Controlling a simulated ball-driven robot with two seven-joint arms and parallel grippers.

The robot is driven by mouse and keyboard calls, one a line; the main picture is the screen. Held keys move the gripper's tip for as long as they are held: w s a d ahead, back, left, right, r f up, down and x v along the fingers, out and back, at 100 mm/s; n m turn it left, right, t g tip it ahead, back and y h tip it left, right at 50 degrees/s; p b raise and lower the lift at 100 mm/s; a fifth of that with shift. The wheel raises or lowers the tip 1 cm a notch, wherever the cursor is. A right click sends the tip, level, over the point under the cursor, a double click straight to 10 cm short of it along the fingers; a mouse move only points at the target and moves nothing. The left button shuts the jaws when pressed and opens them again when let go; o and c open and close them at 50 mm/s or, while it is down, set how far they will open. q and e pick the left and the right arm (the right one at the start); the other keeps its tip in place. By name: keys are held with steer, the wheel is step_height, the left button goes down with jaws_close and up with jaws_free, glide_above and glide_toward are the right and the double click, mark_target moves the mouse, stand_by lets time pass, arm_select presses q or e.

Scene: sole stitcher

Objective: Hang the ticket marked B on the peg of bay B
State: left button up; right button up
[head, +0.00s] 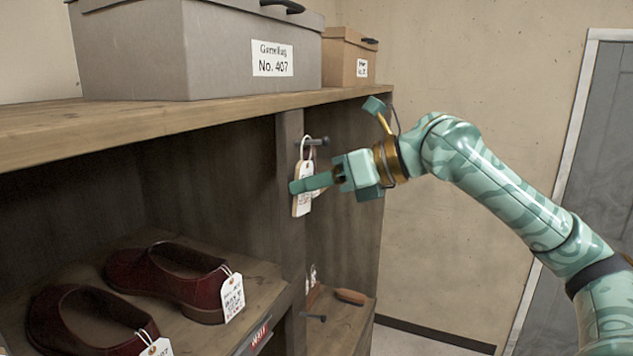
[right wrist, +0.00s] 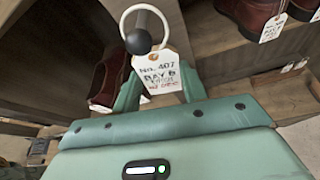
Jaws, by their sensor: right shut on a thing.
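The paper ticket (head: 302,203) hangs upright beside the upper peg (head: 319,141) on the shelf's upright post. In the right wrist view the ticket (right wrist: 158,74) reads "No. 407" and "BAY" with a letter that looks like B. Its white string loop (right wrist: 124,22) appears to go around the peg's shaft, behind the dark round knob (right wrist: 138,42). My right gripper (head: 311,183) is shut on the ticket, just below the peg. My left gripper is not in view.
Dark red shoes (head: 168,278) with tags stand in the left bay. A grey box (head: 200,50) and a brown box (head: 345,60) stand on the top shelf (head: 60,130).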

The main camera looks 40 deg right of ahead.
steer(key=o, duration=1)
steer(key=shift+o, duration=0.2)
steer(key=b+v, duration=0.9)
steer(key=v, duration=0.7)
steer(key=shift+s+d+r, duration=0.1)
steer(key=shift+d+r, duration=0.05)
